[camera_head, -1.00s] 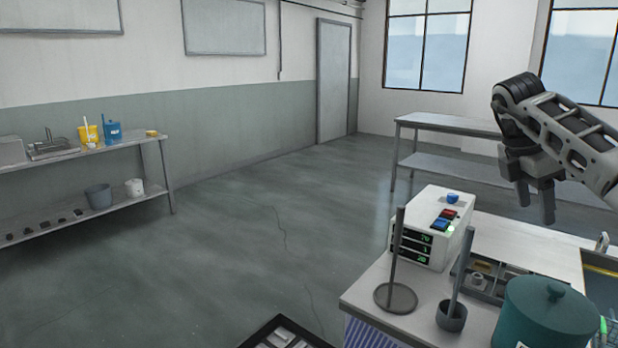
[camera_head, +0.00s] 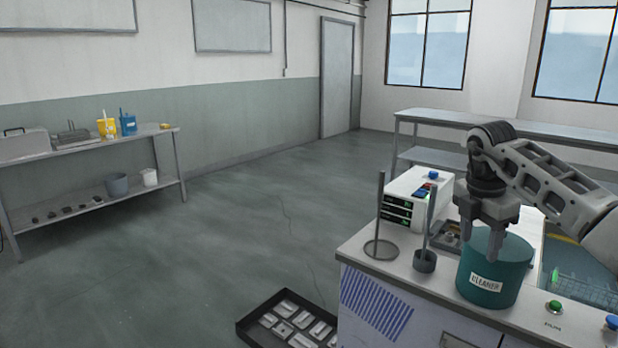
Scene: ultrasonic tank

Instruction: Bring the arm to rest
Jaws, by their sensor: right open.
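My right arm comes in from the right edge, bent, with its wrist pointing down. My right gripper (camera_head: 479,246) is open and empty, fingers downward. In the picture it overlaps the top and left of a teal pot labelled CLEANER (camera_head: 497,277). I cannot tell whether it touches the pot. The pot stands on the bench top (camera_head: 425,285), and part of its top is hidden behind the gripper. My left gripper is not in view.
Left of the gripper, a rod on a round base (camera_head: 381,250) and a grey cup with a rod (camera_head: 425,261) stand upright. Behind is a white control box (camera_head: 405,202). A wire basket (camera_head: 590,290) is at right. A black parts tray (camera_head: 262,338) lies lower down.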

